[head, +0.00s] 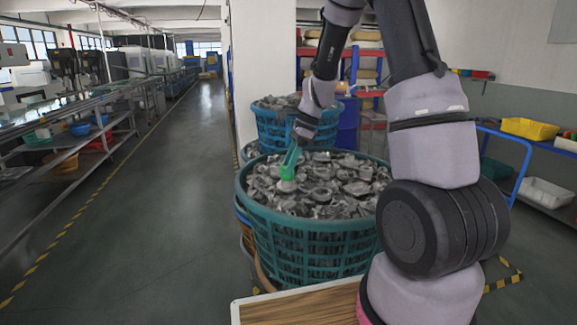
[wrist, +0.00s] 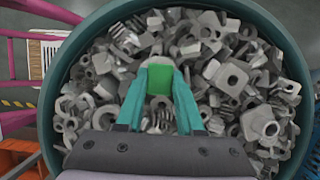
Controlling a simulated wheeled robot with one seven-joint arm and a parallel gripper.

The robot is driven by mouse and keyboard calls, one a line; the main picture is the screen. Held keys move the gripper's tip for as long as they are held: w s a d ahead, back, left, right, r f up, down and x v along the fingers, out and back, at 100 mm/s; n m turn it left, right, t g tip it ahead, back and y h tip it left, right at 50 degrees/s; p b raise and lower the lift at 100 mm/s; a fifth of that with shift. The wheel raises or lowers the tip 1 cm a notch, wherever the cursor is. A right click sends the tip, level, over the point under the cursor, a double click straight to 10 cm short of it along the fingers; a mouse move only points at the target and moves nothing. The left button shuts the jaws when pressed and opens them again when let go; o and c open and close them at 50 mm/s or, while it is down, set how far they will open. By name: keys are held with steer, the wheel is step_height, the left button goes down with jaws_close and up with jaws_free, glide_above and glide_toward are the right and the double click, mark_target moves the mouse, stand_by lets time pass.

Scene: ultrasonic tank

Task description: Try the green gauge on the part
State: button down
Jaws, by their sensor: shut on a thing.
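My gripper (wrist: 160,84) is shut on the green gauge (wrist: 160,79), a small green block held between its two teal fingertips. In the head view my gripper (head: 289,170) points down over a teal basket (head: 310,248) full of grey metal parts (head: 335,185). A lighter grey part (head: 287,186) shows right under the fingertips there. I cannot tell whether the gauge touches it. In the wrist view grey parts (wrist: 232,78) surround the gauge on all sides, and what lies directly beneath it is hidden.
A second basket (head: 275,128) of grey parts stands behind. A wooden top (head: 300,307) is in front, partly behind my arm. Shelves with a yellow bin (head: 530,128) are at the right. The aisle floor (head: 165,190) on the left is clear.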

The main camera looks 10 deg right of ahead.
steer(key=shift+r, duration=0.1)
stand_by(0.3)
steer(key=shift+r, duration=2.25)
steer(key=shift+r, duration=2)
